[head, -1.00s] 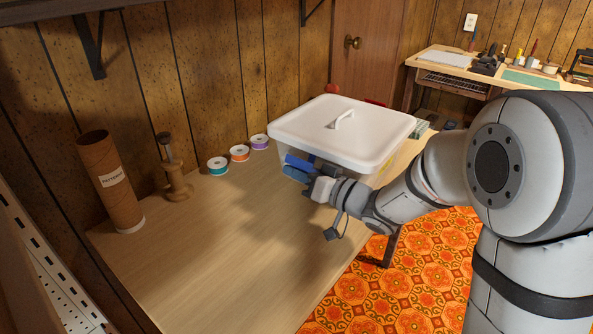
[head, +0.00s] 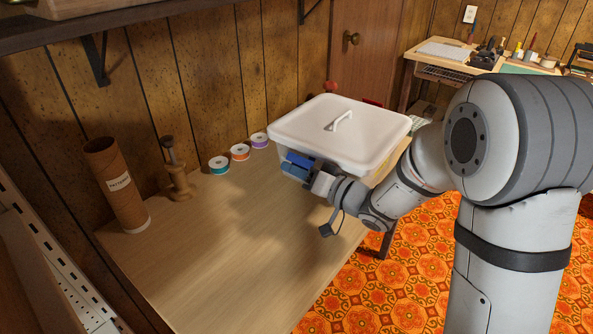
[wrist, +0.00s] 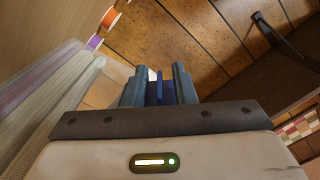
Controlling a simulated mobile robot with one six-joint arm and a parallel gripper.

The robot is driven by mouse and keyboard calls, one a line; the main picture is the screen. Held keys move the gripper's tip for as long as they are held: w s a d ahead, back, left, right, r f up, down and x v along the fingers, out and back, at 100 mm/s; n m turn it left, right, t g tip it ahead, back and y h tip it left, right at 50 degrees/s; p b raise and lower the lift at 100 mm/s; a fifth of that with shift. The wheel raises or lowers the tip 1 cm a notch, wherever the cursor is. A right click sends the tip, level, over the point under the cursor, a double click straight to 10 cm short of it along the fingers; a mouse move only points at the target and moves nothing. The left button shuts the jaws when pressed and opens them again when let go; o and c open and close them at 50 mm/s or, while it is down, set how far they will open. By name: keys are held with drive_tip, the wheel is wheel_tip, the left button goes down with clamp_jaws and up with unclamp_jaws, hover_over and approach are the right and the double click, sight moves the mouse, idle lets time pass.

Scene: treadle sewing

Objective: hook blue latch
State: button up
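A white lidded bin (head: 345,122) stands at the far right end of the wooden table. The blue latch (head: 299,159) is at its near left corner, just below the lid rim. My gripper (head: 292,171) is right at the latch, and its fingers cover part of it. In the wrist view the fingers of my gripper (wrist: 158,87) stand apart with blue material of the latch (wrist: 159,91) between them. Whether they press on it is not clear. Whether the latch is hooked on the rim is also hidden.
Three ribbon spools, teal (head: 219,164), orange (head: 239,152) and purple (head: 259,140), line the wall left of the bin. A cardboard tube (head: 117,185) and a wooden spindle (head: 176,180) stand further left. The table's (head: 225,235) middle is clear.

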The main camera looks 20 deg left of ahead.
drive_tip(key=v, duration=0.7)
drive_tip(key=shift+s+d+p, duration=0.15)
drive_tip(key=shift+d+p, duration=0.25)
drive_tip(key=shift+p, duration=0.05)
